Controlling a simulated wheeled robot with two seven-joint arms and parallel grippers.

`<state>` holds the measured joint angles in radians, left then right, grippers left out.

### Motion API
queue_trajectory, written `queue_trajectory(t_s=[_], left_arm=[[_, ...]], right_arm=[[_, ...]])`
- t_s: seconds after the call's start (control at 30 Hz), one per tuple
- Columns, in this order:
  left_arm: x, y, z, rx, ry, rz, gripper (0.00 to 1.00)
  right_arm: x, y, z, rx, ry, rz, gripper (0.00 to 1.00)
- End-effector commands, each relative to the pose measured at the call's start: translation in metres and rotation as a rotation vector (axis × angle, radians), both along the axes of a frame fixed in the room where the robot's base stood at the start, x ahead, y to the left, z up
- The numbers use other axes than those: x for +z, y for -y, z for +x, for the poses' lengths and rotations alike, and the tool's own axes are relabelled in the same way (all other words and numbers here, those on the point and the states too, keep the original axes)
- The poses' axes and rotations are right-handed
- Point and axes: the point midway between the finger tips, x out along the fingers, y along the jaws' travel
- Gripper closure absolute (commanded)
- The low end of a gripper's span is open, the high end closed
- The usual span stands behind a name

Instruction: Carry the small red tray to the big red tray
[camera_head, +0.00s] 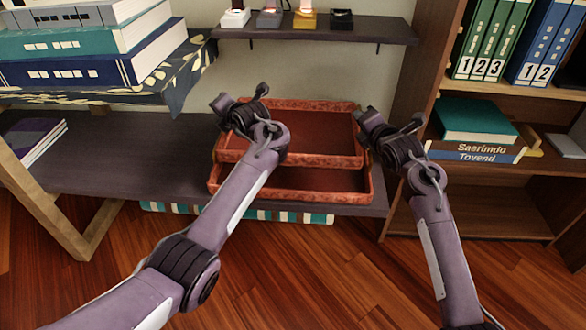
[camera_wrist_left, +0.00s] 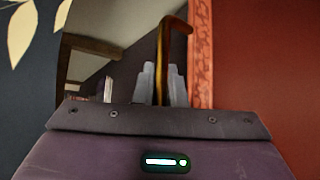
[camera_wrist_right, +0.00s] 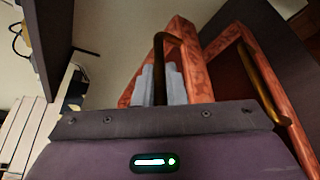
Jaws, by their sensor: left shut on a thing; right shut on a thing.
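The small red tray (camera_head: 310,104) has a patterned rim and is level above the back part of the big red tray (camera_head: 290,197). The big tray's front part shows below it, on the dark low shelf. I cannot tell whether the two trays touch. My left gripper (camera_head: 225,108) is shut on the small tray's left handle, a brass bar (camera_wrist_left: 175,45) between the fingers in the left wrist view. My right gripper (camera_head: 366,122) is shut on its right handle (camera_wrist_right: 160,55). In the right wrist view the big tray's own handle (camera_wrist_right: 264,90) is free.
A dark wall shelf (camera_head: 320,28) with small items hangs above the trays. Large books (camera_head: 80,65) are stacked on a leaf-patterned cloth at left. A wooden bookcase (camera_head: 480,88) with binders stands close to my right arm.

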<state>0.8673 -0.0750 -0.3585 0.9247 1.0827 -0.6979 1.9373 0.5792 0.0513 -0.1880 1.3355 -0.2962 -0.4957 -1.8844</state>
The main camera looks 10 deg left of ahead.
Motion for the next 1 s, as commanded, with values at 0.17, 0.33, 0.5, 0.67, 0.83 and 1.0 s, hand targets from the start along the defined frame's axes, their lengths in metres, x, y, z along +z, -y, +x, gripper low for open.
queue_trajectory(t_s=[0.17,0.33,0.5,0.67,0.83,1.0], left_arm=[[-0.005,0.001,0.001,-0.003,0.005,0.001,1.00],[-0.004,0.001,0.001,-0.002,0.004,0.001,1.00],[-0.005,0.001,0.001,-0.002,0.004,0.001,1.00],[-0.009,0.001,0.001,-0.003,0.003,0.000,1.00],[-0.017,0.001,0.001,-0.003,0.003,0.000,1.00],[-0.027,0.001,0.001,-0.003,0.003,0.000,1.00]], right_arm=[[-0.004,-0.001,0.000,0.003,0.006,0.001,1.00],[-0.003,-0.002,0.000,0.002,0.005,0.002,1.00],[-0.004,-0.001,0.000,0.003,0.005,0.002,1.00],[-0.008,-0.002,0.000,0.003,0.005,0.002,1.00],[-0.016,-0.002,0.000,0.004,0.005,0.001,1.00],[-0.027,-0.001,0.000,0.004,0.005,0.001,1.00]])
